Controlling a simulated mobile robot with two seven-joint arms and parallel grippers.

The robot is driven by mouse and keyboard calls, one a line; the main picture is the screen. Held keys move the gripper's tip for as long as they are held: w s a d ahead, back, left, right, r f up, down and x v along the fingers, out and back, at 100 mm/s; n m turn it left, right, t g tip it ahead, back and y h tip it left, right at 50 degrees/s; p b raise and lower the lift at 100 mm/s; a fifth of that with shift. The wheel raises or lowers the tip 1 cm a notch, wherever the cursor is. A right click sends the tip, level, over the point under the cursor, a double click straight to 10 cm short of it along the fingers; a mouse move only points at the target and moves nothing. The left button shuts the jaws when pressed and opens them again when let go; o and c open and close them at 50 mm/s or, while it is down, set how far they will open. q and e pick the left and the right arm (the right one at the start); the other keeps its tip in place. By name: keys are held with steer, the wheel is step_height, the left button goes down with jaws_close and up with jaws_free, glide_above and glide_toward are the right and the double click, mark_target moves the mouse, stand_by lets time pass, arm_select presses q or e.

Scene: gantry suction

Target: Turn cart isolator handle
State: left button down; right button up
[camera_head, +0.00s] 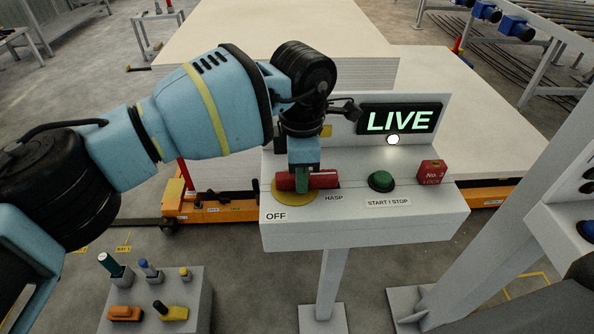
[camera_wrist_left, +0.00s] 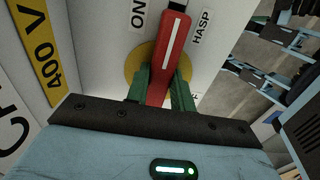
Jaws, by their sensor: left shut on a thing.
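The red isolator handle (camera_head: 322,180) sits on a yellow round plate (camera_head: 296,196) on the grey control box, beside the labels OFF and HASP. In the head view it lies crosswise, pointing right toward HASP. My left gripper (camera_head: 305,178) reaches down onto it from above, and its green fingers are on the handle. In the left wrist view the red handle (camera_wrist_left: 172,50), with a white stripe, lies between the two green fingers (camera_wrist_left: 161,90). The label ON shows there to its left. My right gripper is not in view.
A LIVE sign (camera_head: 399,119) glows green above a lit white lamp (camera_head: 393,140). A green START/STOP button (camera_head: 381,181) and a red padlock-like block (camera_head: 431,172) sit to the right. A grey stand (camera_head: 160,300) with several small items is at lower left. White sheet stacks (camera_head: 290,30) stand behind.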

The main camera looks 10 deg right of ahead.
arm_select(q)
steer(key=shift+r, duration=0.1)
steer(key=c, duration=1.2)
jaws_free()
steer(key=shift+r+b, duration=0.3)
steer(key=shift+r, duration=3.55)
